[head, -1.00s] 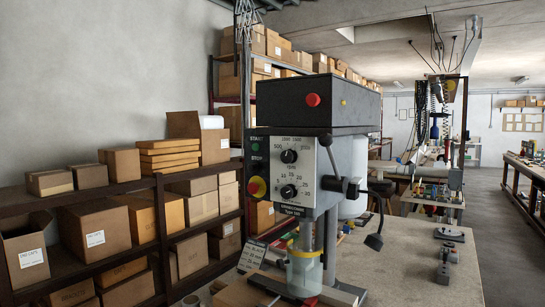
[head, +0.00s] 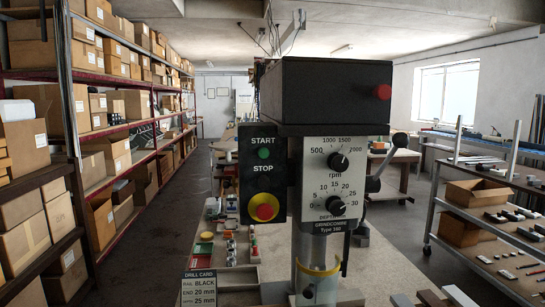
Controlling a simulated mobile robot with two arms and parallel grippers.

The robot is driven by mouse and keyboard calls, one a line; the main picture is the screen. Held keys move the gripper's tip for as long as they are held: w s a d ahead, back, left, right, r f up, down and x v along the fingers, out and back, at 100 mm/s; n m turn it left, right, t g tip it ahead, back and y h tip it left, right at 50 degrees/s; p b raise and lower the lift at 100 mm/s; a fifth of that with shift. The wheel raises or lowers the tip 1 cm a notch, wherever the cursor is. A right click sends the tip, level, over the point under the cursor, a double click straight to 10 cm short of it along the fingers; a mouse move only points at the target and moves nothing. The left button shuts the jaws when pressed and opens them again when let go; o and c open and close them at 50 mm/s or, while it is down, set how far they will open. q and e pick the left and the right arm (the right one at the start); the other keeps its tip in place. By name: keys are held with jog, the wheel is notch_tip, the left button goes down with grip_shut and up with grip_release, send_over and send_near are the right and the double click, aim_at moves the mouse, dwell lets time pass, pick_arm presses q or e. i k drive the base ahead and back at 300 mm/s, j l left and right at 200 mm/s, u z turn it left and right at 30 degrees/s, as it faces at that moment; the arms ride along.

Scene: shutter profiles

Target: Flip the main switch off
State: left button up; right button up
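A bench drill press fills the middle of the head view, with a dark box-shaped head (head: 325,95). A red round knob (head: 382,92) sits at the right of the head's front. The black panel (head: 263,187) on the left carries a green button (head: 264,154) near the words START and STOP, and a red mushroom button on a yellow ring (head: 264,207). The pale plate has an rpm dial (head: 339,162) and a depth dial (head: 336,206). No control is legibly marked as main switch. Neither of my grippers is in view.
A drill card (head: 199,288) and coloured small parts lie left of the drill. A lever with a black ball (head: 400,140) sticks out at its right. Shelves of boxes (head: 105,130) line the left, with an aisle beside them. A metal rack (head: 490,220) stands right.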

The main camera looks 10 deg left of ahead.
aim_at(228, 169)
jog(key=k+j, duration=0.1)
jog(key=j, duration=0.9)
jog(key=i+j+z, duration=0.1)
jog(key=i+z, duration=0.15)
jog(key=i, duration=0.15)
jog(key=i+j+z, duration=0.3)
jog(key=i+l, duration=0.1)
